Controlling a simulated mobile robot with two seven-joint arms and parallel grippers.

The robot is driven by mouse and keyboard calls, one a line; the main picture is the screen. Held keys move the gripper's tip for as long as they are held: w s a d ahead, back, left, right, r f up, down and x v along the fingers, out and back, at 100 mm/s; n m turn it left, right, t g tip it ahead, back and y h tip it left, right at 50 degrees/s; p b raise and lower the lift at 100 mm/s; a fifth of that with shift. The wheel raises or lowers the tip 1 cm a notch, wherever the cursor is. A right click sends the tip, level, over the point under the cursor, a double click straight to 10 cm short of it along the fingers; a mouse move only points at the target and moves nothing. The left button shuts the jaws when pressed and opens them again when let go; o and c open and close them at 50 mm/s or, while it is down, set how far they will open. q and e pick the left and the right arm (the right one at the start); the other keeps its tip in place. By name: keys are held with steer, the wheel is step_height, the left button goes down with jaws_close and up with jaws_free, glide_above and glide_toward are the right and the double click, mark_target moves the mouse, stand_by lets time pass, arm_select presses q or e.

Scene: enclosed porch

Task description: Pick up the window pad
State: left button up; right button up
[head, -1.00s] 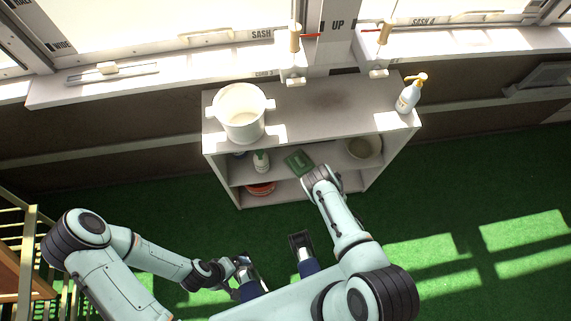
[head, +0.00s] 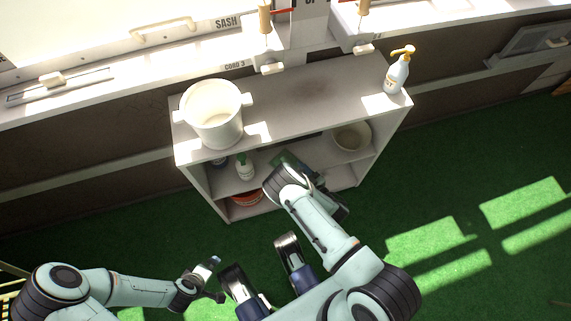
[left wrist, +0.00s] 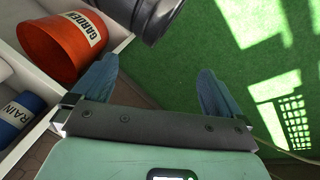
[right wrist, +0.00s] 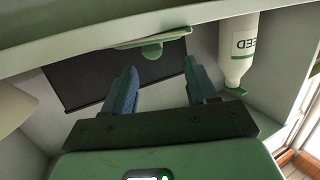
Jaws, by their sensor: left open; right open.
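My right gripper (right wrist: 160,72) is open and empty. It is at the shelf opening, with its fingers in front of the dark panel and the green tab just beyond them; contact cannot be told. My left gripper (left wrist: 155,68) is open and empty, low in front of the shelf's left side.
Inside are a pale bowl (head: 351,136), a white bottle (right wrist: 238,48), a red bucket (left wrist: 62,45) and a blue can (left wrist: 14,122). Green floor (head: 470,190) is clear at right.

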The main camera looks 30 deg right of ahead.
steer(key=shift+w+a, duration=0.1)
steer(key=shift+w, duration=0.55)
steer(key=x, duration=0.1)
steer(key=b+x, duration=0.2)
steer(key=x, duration=0.1)
steer(key=shift+d+f, duration=0.3)
steer(key=shift+f, duration=0.1)
steer(key=shift+w, duration=0.55)
arm_select(q)
steer(key=shift+g, duration=0.6)
steer(key=s+f, duration=0.1)
steer(key=f, duration=0.1)
steer(key=s+a+f, duration=0.1)
steer(key=f, duration=0.1)
steer(key=shift+s+a+f, duration=0.1)
steer(key=shift+s, duration=0.2)
arm_select(e)
jaws_close()
